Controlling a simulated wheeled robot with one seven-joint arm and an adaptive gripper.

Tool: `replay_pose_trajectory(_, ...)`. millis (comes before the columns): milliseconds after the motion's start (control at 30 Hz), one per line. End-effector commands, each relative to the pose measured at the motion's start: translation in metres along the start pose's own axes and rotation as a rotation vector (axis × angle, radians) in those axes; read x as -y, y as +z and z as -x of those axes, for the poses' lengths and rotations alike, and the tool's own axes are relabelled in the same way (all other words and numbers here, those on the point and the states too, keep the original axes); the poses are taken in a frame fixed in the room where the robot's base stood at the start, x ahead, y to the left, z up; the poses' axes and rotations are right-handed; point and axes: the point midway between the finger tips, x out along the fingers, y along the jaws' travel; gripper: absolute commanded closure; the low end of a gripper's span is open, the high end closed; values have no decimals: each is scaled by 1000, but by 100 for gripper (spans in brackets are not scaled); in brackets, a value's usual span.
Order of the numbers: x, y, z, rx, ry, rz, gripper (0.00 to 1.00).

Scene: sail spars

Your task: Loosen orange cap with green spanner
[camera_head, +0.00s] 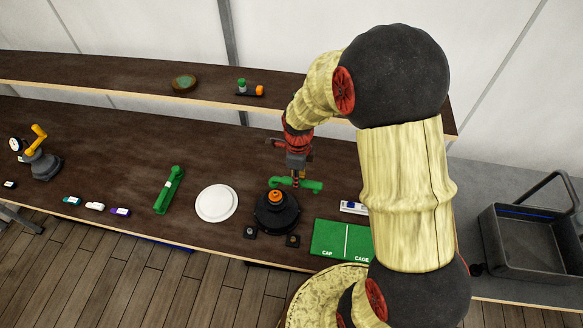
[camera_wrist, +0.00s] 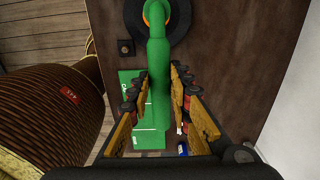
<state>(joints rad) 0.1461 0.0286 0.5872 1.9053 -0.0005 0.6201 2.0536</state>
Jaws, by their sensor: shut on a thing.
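The orange cap (camera_head: 275,196) sits on top of a round black fixture (camera_head: 278,216) on the bench. My gripper (camera_head: 298,177) is shut on the green spanner (camera_head: 312,186), just behind and to the right of the cap in the head view. In the wrist view the spanner (camera_wrist: 158,65) runs between the finger pads of my gripper (camera_wrist: 161,105). Its far end overlaps the black fixture (camera_wrist: 185,22) and hides most of the cap, leaving an orange sliver. I cannot tell whether the spanner touches the cap.
A green mat (camera_head: 328,238) marked CAP and CAGE lies right of the fixture. A white plate (camera_head: 216,203) and a long green piece (camera_head: 168,190) lie to its left. A raised shelf (camera_head: 130,75) runs behind. A black bin (camera_head: 530,243) stands far right.

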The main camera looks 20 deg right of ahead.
Motion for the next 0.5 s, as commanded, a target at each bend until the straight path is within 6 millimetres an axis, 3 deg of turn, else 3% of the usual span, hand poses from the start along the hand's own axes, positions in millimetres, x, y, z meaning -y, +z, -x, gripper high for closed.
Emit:
replay_pose_trajectory(300,0,-1,0,1,-3,0,100)
replay_pose_trajectory(500,0,-1,-16,0,-1,0,100)
